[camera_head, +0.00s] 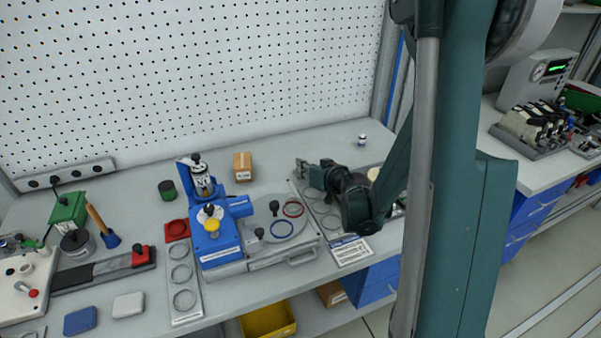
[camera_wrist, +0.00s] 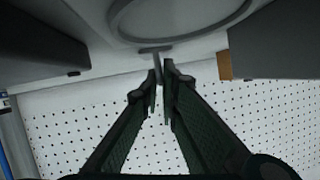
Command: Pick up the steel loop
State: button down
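My gripper (camera_head: 305,170) is above the right part of the bench in the head view, at the back of a grey tray (camera_head: 341,239) of rings. In the wrist view its two dark fingers (camera_wrist: 161,72) nearly meet. A thin grey piece shows between or just beyond the tips, and I cannot tell if it is gripped. A large grey ring shape (camera_wrist: 118,28) lies beyond the fingertips, cut off by the top edge. Grey rings also show on the left board, an upper one (camera_head: 171,274) and a lower one (camera_head: 174,301). Which ring is the steel loop is unclear.
A blue fixture (camera_head: 214,243) stands left of a grey plate carrying a red ring (camera_head: 293,202) and a blue ring (camera_head: 283,236). A cardboard box (camera_head: 243,168) is behind. The pegboard wall (camera_head: 200,70) bounds the back. Bench space behind the tray looks clear.

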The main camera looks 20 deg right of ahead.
jog(key=shift+r, duration=0.1)
notch_tip(320, 180, up, 10)
jog(key=p, duration=0.3)
dwell(0.7)
dwell(0.6)
